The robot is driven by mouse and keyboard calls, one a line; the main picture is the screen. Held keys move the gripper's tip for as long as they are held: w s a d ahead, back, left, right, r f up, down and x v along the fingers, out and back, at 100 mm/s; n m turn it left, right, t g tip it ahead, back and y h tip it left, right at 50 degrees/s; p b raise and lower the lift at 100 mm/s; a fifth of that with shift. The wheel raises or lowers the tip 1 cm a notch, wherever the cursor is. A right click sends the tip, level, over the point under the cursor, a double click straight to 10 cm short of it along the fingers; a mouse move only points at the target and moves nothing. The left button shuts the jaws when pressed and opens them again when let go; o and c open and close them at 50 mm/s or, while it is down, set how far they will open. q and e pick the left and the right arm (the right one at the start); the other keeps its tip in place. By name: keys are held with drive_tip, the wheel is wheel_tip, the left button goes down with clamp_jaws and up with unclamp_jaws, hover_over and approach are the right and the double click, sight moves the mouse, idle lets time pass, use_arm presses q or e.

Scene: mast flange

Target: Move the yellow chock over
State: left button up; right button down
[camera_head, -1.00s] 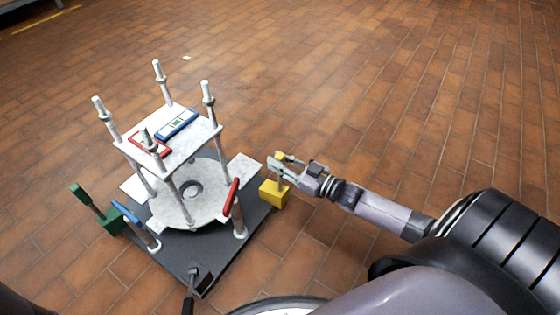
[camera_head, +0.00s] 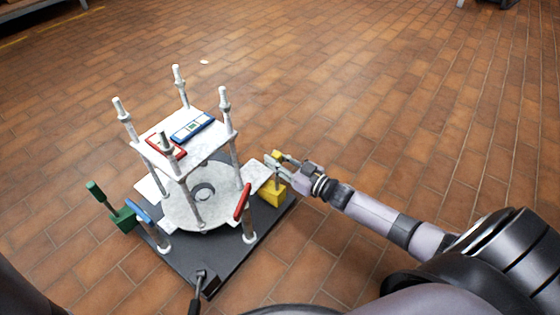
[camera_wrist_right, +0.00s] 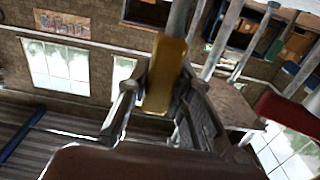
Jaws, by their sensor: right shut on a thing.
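The yellow chock (camera_head: 271,194) is a block with a thin upright post and a yellow grip on top. It is at the right corner of the dark base plate (camera_head: 222,262), close to a white tab of the flange. I cannot tell whether it rests on the plate or is just above it. My right gripper (camera_head: 273,162) is shut on the chock's grip, reaching in from the right. In the right wrist view the yellow grip (camera_wrist_right: 165,75) is between the two fingers. My left gripper is not in view.
The round grey flange (camera_head: 183,215) carries tall posts and a white upper plate (camera_head: 205,143) with red and blue pieces. A red lever (camera_head: 243,203) stands near the chock. A green chock (camera_head: 122,217) is at the left, a black-handled piece (camera_head: 198,285) in front. The tiled floor to the right is clear.

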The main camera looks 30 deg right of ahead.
drive_tip(key=c, duration=1.9)
unclamp_jaws()
drive_tip(key=shift+w+r, duration=0.1)
drive_tip(key=shift+w, duration=0.05)
drive_tip(key=shift+o, duration=1.3)
drive_tip(key=shift+w+a, duration=0.15)
drive_tip(key=shift+o, duration=1.2)
drive_tip(key=shift+s+d, duration=0.3)
drive_tip(key=shift+s, duration=0.35)
drive_tip(key=v, duration=1)
drive_tip(key=shift+s, duration=0.4)
